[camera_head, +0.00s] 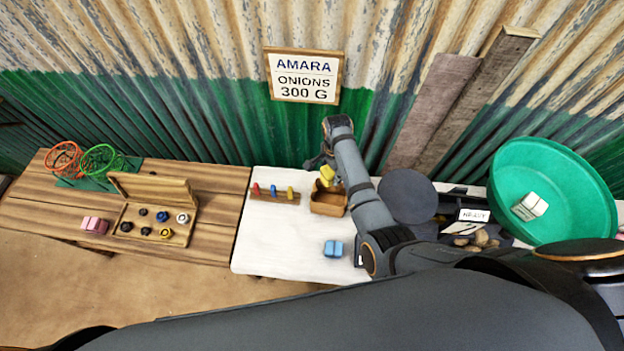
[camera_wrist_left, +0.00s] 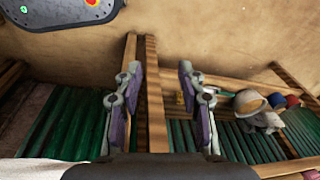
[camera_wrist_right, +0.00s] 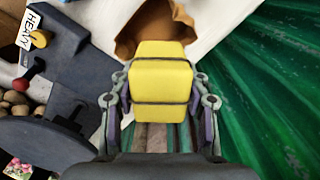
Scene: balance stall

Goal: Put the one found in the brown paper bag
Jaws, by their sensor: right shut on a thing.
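My right gripper (camera_head: 325,164) is shut on a yellow block (camera_head: 328,175) at the far side of the white table. In the right wrist view the yellow block (camera_wrist_right: 160,75), with two dark bands around it, sits between the fingers (camera_wrist_right: 160,98). The open brown paper bag (camera_head: 328,203) stands on the white table, just below the block in the head view. It also shows beyond the block in the right wrist view (camera_wrist_right: 152,22). The block hides part of the bag there. My left gripper (camera_wrist_left: 160,75) is open and empty in the left wrist view.
A rack with coloured pegs (camera_head: 273,194) stands left of the bag. A blue block (camera_head: 333,248) lies in front of it. A dark scale (camera_head: 408,196) with a "HEAVY" label is to the right, then a green basin (camera_head: 530,175). Pink blocks (camera_head: 94,225) and a weight box (camera_head: 150,235) are left.

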